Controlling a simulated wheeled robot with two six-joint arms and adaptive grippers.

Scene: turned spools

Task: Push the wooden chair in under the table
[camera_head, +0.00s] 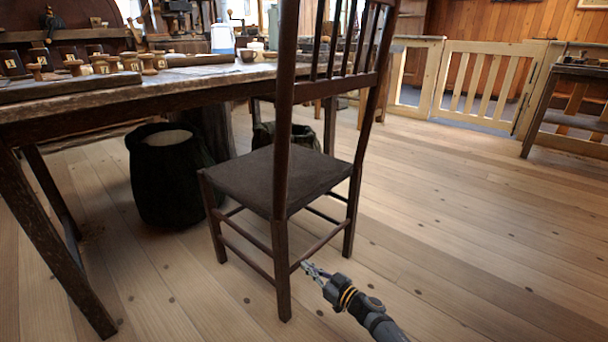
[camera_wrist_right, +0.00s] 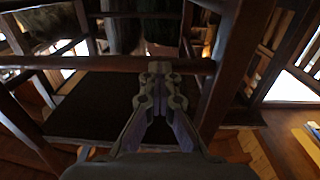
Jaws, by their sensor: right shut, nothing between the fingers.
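The wooden chair (camera_head: 278,180) is dark brown with a slatted back and a dark seat. It stands upright on the floor in the middle of the head view, its back toward me and its seat partly at the near edge of the table (camera_head: 130,105). My right gripper (camera_head: 307,268) is shut and empty, low down by the chair's rear legs. In the right wrist view the gripper (camera_wrist_right: 160,75) points at a chair rail (camera_wrist_right: 105,63); I cannot tell whether it touches. My left gripper is not in view.
A dark sack (camera_head: 165,180) stands under the table left of the chair. Another dark bag (camera_head: 262,137) is partly hidden behind it. Spools (camera_head: 100,65) and a jug (camera_head: 222,38) stand on the table. The floor (camera_head: 450,220) to the right is clear up to a wooden gate (camera_head: 485,80).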

